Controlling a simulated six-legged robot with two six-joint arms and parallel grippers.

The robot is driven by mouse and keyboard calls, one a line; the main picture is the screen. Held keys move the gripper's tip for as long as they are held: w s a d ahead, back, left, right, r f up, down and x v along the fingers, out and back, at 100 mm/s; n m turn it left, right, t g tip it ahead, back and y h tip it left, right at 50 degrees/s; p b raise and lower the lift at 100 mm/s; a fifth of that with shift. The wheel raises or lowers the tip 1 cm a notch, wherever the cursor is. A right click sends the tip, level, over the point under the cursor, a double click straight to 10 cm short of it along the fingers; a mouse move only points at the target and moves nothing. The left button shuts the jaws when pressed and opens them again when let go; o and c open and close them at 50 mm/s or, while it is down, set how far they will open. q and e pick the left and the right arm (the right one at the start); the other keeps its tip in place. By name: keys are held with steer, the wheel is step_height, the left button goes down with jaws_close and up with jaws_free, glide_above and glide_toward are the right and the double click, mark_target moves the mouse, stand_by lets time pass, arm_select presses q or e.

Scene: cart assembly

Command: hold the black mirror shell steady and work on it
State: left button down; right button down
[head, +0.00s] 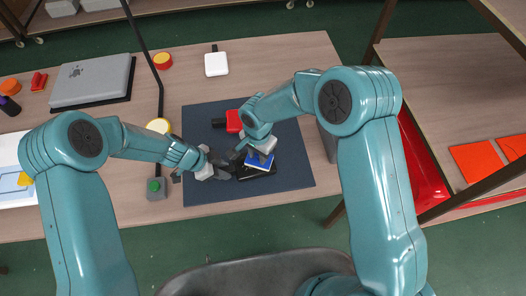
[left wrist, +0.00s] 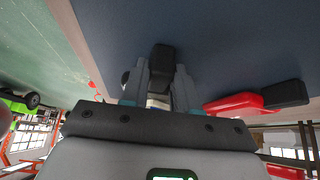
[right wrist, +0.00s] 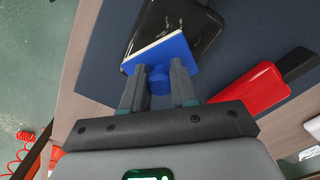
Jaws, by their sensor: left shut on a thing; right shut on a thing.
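The black mirror shell (head: 258,174) lies on the dark mat (head: 205,125) in the head view. Its glossy curved body shows in the right wrist view (right wrist: 195,28). My left gripper (head: 230,168) is at the shell's left end; in the left wrist view it is shut on a black part (left wrist: 161,60), seemingly the shell's end. My right gripper (right wrist: 158,88) is shut on the knob of a blue block (right wrist: 163,55) with a pale underside. The block lies over part of the shell, apparently against it; exact contact is unclear. The right forearm partly covers the block in the head view.
A red tool with a black end (head: 233,121) lies on the mat just behind the shell. A grey box with a green button (head: 156,188) stands left of the mat. A thin black pole (head: 150,60) rises behind my left arm. The mat's front right is clear.

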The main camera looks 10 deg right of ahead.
steer(key=shift+s+a, duration=0.15)
steer(key=shift+a, duration=0.7)
step_height(320, 180, up, 8)
steer(key=shift+f, duration=0.1)
stand_by(0.4)
